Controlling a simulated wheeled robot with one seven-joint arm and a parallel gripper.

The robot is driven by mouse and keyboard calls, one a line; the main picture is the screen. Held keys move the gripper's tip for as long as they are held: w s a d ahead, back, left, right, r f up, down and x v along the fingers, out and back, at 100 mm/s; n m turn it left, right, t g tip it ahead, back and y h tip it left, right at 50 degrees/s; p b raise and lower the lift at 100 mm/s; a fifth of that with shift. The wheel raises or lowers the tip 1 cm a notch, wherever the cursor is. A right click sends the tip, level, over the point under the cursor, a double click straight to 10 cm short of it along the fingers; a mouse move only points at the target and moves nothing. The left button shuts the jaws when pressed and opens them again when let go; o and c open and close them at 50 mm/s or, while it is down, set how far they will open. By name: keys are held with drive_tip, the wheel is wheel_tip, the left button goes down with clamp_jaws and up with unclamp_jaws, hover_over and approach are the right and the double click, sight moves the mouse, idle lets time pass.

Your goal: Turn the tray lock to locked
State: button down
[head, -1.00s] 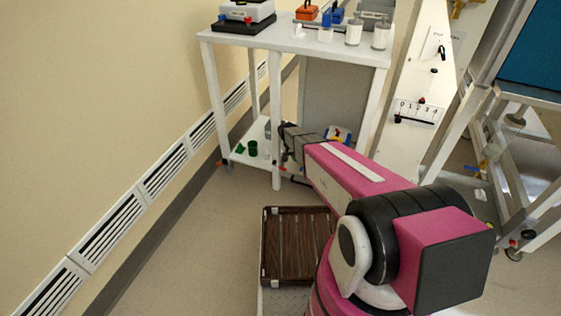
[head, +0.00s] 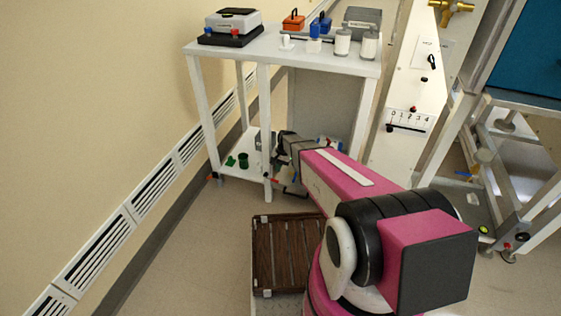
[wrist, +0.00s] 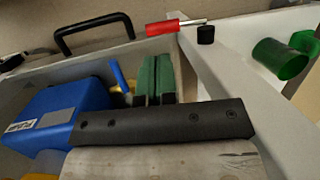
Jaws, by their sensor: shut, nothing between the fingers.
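I cannot tell for certain which part is the tray lock. In the head view my arm reaches to the white cart's lower level (head: 255,160), and the fingertips are hidden there.
In the head view, a panel with a numbered scale (head: 410,120) stands right of the cart. Floor is free left.

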sight(277, 181)
drive_tip(key=shift+x, duration=3.2)
drive_tip(key=shift+d+f, duration=0.1)
drive_tip(key=shift+d+f+t+y, duration=0.15)
drive_tip(key=shift+f+t+y, duration=0.25)
drive_tip(key=shift+y, duration=0.6)
wheel_tip(277, 181, down, 3)
drive_tip(key=t+y, duration=0.1)
drive_tip(key=y, duration=0.2)
drive_tip(key=shift+r+n+y, duration=0.15)
drive_tip(key=shift+n+y, duration=0.15)
drive_tip(key=shift+f, duration=0.25)
drive_tip(key=shift+a+f, duration=0.2)
drive_tip(key=shift+a, duration=0.05)
drive_tip(key=shift+r, duration=0.1)
drive_tip(key=d+f+v, duration=0.1)
drive_tip(key=v, duration=1.3)
drive_tip(key=shift+s, duration=0.4)
drive_tip(key=shift+d, duration=0.1)
